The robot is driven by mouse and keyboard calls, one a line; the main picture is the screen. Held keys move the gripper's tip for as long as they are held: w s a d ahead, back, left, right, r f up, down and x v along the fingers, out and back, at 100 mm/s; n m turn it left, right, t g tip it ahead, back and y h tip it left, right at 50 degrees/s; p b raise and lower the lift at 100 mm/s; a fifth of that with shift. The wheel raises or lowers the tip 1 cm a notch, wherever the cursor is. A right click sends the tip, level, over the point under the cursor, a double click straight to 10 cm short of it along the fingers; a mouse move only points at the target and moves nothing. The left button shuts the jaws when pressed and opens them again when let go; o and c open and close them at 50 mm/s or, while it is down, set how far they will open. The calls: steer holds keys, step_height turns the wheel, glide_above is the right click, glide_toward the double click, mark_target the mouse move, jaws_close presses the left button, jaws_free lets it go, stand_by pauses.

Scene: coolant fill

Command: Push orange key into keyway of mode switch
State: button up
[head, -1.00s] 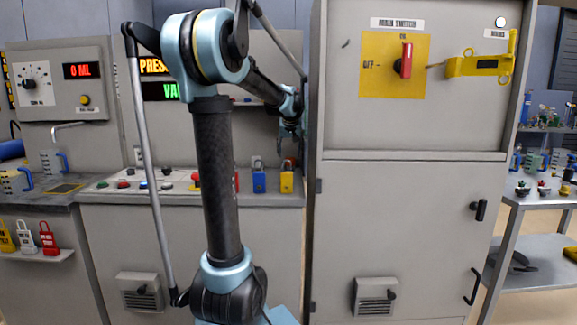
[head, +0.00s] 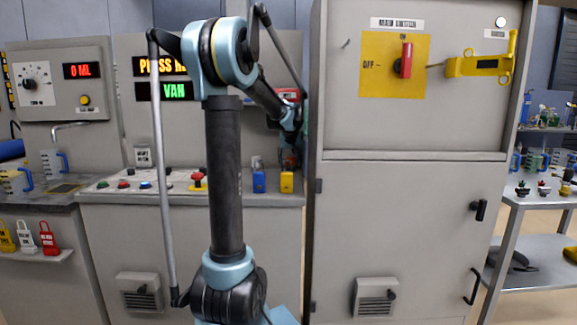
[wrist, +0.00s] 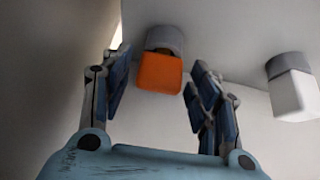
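The orange key (wrist: 159,73) shows in the wrist view as an orange block against a short grey round collar (wrist: 165,40) on a pale panel. I cannot tell how deep it sits in the collar, and no keyway shows. My gripper (wrist: 158,84) is open, with its dark blue finger pads on either side of the orange key and apart from it. In the head view my gripper (head: 290,150) is small and partly hidden beside the tall cabinet's left edge. I cannot make out the mode switch there.
A white block on a grey collar (wrist: 293,92) stands right of the orange key. The tall grey cabinet (head: 410,220) is close on my arm's right. Blue and yellow padlocks (head: 259,181) and several buttons line the console (head: 115,190). A red mushroom button (head: 198,178) stands there.

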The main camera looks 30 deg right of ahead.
steer(key=c, duration=0.6)
steer(key=shift+r, duration=0.1)
